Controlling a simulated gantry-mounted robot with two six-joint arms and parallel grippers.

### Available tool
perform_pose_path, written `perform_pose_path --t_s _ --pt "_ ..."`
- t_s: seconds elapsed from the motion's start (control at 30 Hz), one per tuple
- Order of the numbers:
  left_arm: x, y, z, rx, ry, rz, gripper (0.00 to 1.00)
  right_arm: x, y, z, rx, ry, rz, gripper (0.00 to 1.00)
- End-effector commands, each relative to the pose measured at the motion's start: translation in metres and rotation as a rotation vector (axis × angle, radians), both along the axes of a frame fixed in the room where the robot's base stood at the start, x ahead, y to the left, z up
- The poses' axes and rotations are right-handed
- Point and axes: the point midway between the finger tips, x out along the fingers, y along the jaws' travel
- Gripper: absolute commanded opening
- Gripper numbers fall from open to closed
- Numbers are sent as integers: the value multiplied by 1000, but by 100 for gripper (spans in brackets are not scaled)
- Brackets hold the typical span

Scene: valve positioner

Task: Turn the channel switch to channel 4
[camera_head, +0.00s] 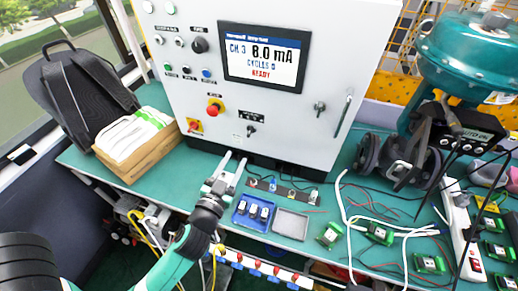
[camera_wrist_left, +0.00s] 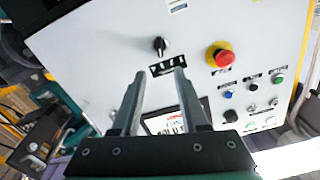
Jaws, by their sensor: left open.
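The white cabinet (camera_head: 290,115) has a small black rotary knob (camera_head: 251,130) low on its front, with a dark marked plate beside it. This looks like the channel switch; the plate's marks are too small to read. The knob (camera_wrist_left: 160,46) also shows in the left wrist view, just beyond the fingertips. The screen (camera_head: 264,57) reads CH 3, 8.0 mA and READY. My left gripper (camera_head: 237,160) is open and empty, in front of the cabinet and below the knob, apart from it. In the wrist view the left gripper (camera_wrist_left: 160,73) points toward the knob.
A red emergency stop (camera_head: 213,108) sits left of the knob. Another black knob (camera_head: 199,45) is higher up. A blue tray (camera_head: 253,222) and grey tray (camera_head: 290,223) lie on the green bench below.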

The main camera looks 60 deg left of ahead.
Motion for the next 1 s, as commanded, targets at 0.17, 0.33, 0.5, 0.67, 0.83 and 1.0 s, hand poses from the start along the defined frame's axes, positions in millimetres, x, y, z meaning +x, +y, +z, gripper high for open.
perform_pose_path --t_s 0.17,0.33,0.5,0.67,0.83,1.0 --pt "-1 3 -5 0 -1 7 44 0 0 -6 0 0 0 0" --pt "9 11 -3 -1 -3 8 44 0 0 -2 0 0 0 0" --pt "34 35 -3 -1 -5 8 44 0 0 1 0 0 0 0" --pt "61 60 -3 1 -5 8 44 0 0 2 0 0 0 0" --pt "79 76 -4 0 -5 6 44 0 0 0 0 0 0 0" --pt "85 81 -4 0 -3 5 44 0 0 0 0 0 0 0"
